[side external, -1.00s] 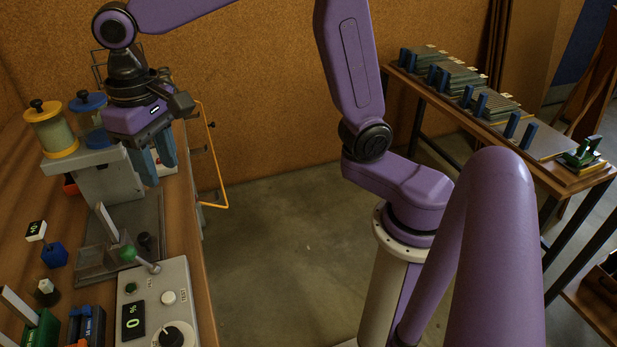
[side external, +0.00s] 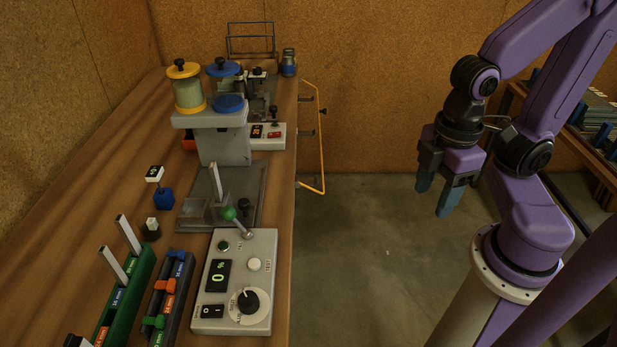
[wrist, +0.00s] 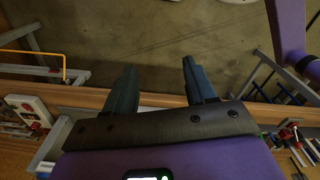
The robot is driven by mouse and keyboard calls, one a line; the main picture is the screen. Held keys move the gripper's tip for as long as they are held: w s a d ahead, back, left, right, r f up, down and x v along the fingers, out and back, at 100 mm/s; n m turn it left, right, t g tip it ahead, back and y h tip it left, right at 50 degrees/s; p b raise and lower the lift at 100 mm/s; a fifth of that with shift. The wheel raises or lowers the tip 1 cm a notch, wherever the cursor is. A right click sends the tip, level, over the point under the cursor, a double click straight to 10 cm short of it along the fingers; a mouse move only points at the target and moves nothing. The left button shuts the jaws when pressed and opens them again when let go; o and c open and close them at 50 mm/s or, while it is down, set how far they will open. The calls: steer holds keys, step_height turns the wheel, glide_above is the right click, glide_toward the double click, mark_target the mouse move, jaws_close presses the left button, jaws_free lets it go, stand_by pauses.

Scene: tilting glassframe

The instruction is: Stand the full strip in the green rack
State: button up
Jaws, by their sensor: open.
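The green rack (side external: 136,281) stands at the lower left of the bench in the side view. Two pale, flat strips stand in it and lean a little: the back strip (side external: 128,234) and the front strip (side external: 112,264). A third pale strip (side external: 216,183) stands tilted at the grey fixture (side external: 247,205) behind the control box. I cannot tell which strip is the full one. My gripper (side external: 433,201) hangs over the floor, right of the bench and clear of the strips. Its jaws are open and empty, and they also show in the wrist view (wrist: 160,88).
A control box (side external: 262,250) showing 0 % and a dark rack with coloured clips (side external: 175,285) stand beside the green rack. Jars with yellow (side external: 188,90) and blue lids stand on a grey stand. A yellow rail (side external: 322,135) juts from the bench's right edge. The floor under my gripper is clear.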

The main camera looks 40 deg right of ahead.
step_height(320, 180, up, 8)
steer(key=r+m+t+y, duration=0.1)
steer(key=m+t+y, duration=0.2)
steer(key=m, duration=0.1)
glide_above(210, 172)
steer(key=s+d, duration=0.3)
steer(key=d, duration=0.2)
steer(key=x, duration=1.1)
steer(key=shift+f, duration=0.35)
steer(key=shift+x, duration=2.6)
steer(key=shift+s+d+f, duration=0.1)
steer(key=shift+s+d, duration=0.05)
jaws_close()
